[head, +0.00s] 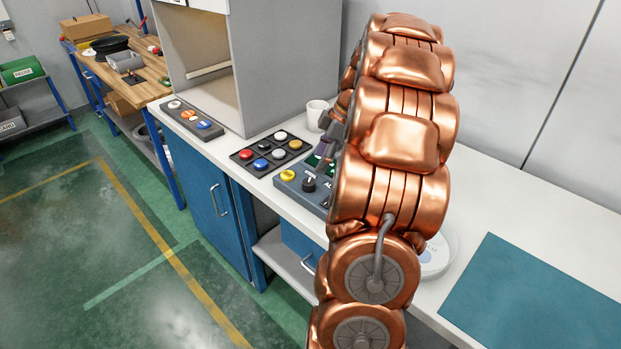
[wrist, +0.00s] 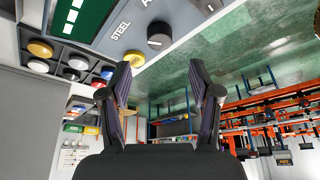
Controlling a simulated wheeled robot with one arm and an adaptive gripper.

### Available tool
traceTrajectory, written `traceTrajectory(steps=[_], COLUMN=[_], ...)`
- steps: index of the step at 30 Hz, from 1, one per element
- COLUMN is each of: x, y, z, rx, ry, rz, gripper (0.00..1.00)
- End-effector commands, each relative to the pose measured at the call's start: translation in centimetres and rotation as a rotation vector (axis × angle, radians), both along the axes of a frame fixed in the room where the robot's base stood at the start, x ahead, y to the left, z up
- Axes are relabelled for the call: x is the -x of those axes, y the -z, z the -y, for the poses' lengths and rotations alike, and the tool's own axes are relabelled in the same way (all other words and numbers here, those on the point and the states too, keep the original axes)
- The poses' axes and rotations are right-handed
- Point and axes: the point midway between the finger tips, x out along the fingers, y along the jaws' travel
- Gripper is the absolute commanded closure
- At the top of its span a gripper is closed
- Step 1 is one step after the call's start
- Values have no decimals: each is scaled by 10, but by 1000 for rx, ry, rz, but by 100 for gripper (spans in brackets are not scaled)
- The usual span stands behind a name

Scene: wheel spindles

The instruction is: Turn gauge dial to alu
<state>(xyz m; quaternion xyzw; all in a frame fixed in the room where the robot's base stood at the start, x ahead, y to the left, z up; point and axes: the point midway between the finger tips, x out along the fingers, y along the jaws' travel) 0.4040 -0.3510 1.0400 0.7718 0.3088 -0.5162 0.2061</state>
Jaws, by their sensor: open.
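The gauge dial is a small round black knob on the sloped face of a blue-grey gauge box. In the wrist view the dial (wrist: 159,38) is at the top centre, with the word STEEL to its left and the start of another label, "A", above it. A pale mark shows on it, but its exact setting is hard to read. In the head view the dial (head: 309,184) is on the box (head: 289,188), just left of my arm. My gripper (wrist: 160,78) is open and empty, its fingers apart from the dial. My copper-coloured arm hides the box's right part.
A black button pad (head: 270,151) with coloured buttons lies left of the gauge box, and a yellow button (head: 287,175) sits on the box. A white mug (head: 316,113) stands behind. A white round dish (head: 437,257) and a teal mat (head: 540,300) are right of my arm.

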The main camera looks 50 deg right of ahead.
Motion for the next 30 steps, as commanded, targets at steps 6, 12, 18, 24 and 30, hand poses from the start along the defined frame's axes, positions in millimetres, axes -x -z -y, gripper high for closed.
traceTrajectory(steps=[6, 12, 18, 24, 30], x=[-3, -12, -18, -21, -21], y=[15, 41, 63, 71, 72], z=[-4, -12, -18, -19, -19], rx=[-6, -4, -5, 0, 1], ry=[-5, -5, -5, -3, -2], rz=[-1, -2, -2, 2, 2], gripper=[37, 37, 37, 37, 37])
